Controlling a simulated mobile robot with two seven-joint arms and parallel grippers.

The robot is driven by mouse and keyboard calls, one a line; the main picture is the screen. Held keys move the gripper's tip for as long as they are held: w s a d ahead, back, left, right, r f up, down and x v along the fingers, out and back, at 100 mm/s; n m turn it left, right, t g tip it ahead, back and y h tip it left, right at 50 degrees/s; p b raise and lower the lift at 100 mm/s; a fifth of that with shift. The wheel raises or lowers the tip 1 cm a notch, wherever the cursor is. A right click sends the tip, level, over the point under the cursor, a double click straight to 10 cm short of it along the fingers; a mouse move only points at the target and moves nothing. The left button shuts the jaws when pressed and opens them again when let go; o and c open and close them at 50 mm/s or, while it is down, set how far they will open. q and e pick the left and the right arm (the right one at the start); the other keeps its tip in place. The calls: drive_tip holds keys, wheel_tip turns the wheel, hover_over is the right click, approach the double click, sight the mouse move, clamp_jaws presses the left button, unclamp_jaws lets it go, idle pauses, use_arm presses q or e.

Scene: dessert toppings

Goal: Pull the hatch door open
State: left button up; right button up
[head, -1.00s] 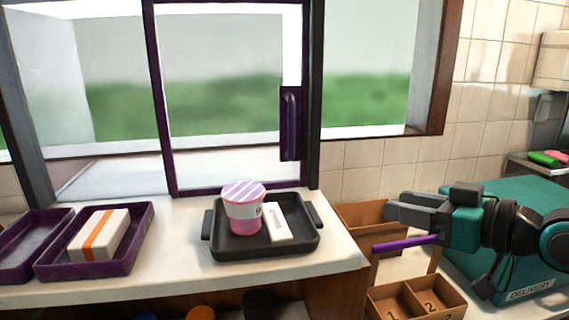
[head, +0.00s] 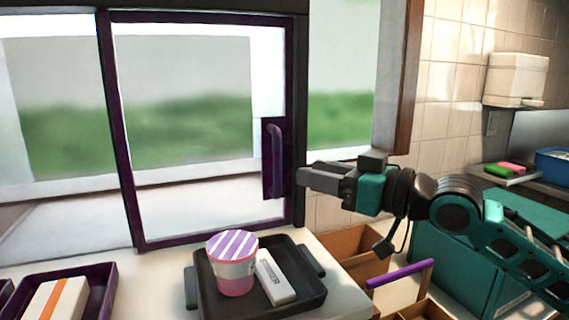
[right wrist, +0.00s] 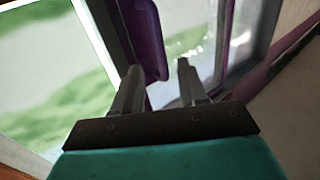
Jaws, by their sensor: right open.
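The hatch door is a glass pane in a purple frame (head: 123,130), standing in the window opening behind the counter. Its purple handle (head: 276,158) is upright on a plate at the door's right edge. My right gripper (head: 303,178) is just right of the handle at about its lower half, pointing left. In the right wrist view the fingers (right wrist: 158,80) are apart, with the purple handle (right wrist: 143,38) just ahead of and partly between their tips. No grip on it shows. My left gripper is not in view.
A black tray (head: 198,298) with a pink striped cup (head: 233,265) and a white box (head: 275,278) stands on the counter below the door. A purple tray (head: 103,290) with a striped box is at left. Cardboard bins (head: 362,245) and a teal delivery box (head: 450,270) are at right.

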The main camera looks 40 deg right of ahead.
sight(285, 166)
drive_tip(key=shift+p+x, duration=0.5)
drive_tip(key=shift+x, duration=2.95)
drive_tip(key=shift+c, duration=0.2)
clamp_jaws()
